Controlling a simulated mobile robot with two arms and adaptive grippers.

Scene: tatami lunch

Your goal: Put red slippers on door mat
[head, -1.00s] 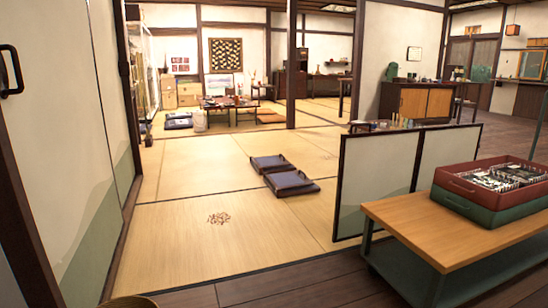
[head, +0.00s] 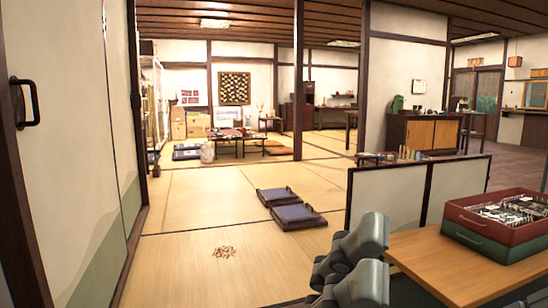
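I cannot make out any red slippers or a door mat in the head view. Grey rounded links of one of my arms rise at the bottom, right of centre, in front of the low partition and the wooden bench. No fingertips show, so neither gripper is in view.
A small reddish-brown patch (head: 222,252) lies on the tatami floor (head: 175,215). Two dark floor cushions (head: 298,217) lie beyond it. A low partition (head: 388,197) and a wooden bench (head: 425,262) with a red-and-green crate (head: 470,228) stand at right. A sliding door (head: 75,150) lines the left.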

